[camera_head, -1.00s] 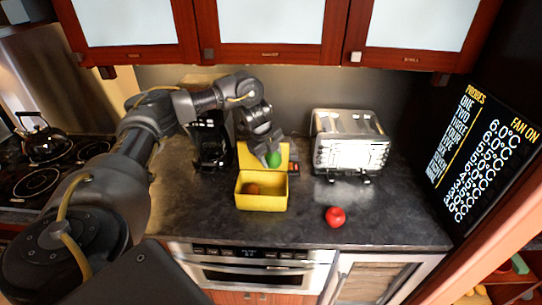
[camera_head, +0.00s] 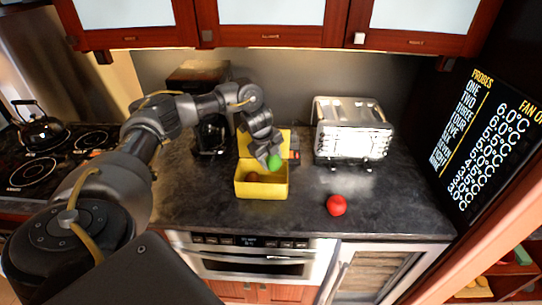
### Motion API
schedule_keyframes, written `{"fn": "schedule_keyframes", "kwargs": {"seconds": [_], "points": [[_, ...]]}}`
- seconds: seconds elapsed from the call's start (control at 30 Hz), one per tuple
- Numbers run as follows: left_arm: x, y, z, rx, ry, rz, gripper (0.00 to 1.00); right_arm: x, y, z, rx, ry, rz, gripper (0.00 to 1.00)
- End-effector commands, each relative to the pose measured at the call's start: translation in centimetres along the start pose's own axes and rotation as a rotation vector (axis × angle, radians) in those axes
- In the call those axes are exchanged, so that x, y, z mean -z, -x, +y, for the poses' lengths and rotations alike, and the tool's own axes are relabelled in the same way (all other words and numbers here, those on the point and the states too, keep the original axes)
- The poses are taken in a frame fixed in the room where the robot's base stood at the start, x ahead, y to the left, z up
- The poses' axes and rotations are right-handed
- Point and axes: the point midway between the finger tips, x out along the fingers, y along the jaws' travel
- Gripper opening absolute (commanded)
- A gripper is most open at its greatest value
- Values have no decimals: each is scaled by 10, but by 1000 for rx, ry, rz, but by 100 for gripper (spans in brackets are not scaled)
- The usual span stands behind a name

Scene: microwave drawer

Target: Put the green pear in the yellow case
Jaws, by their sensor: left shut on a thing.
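The yellow case (camera_head: 262,190) stands open on the dark counter, its lid raised at the back. A brownish round thing (camera_head: 252,177) lies inside it at the left. My left gripper (camera_head: 270,159) is shut on the green pear (camera_head: 274,162) and holds it over the right rear part of the case opening. The gripper hides part of the pear and of the lid. My right gripper is not in view.
A red apple (camera_head: 336,205) lies on the counter right of the case. A silver toaster (camera_head: 352,130) stands behind it, and a black coffee maker (camera_head: 211,135) stands left of the lid. A kettle (camera_head: 40,130) sits on the stove at the left.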

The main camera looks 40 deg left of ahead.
Motion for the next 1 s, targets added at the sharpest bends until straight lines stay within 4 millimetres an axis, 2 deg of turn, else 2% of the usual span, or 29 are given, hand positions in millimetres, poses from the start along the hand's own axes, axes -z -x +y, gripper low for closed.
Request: {"fn": "schedule_keyframes", "kwargs": {"seconds": [0.03, 0.6, 1.0], "points": [[0, -9, 2, 0, 1, 0, 18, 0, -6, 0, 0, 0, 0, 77], [1, -66, 20, 0, 1, 0, 18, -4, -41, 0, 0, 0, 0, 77], [1, -89, 26, 2, 0, 0, 18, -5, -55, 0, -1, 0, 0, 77]]}}
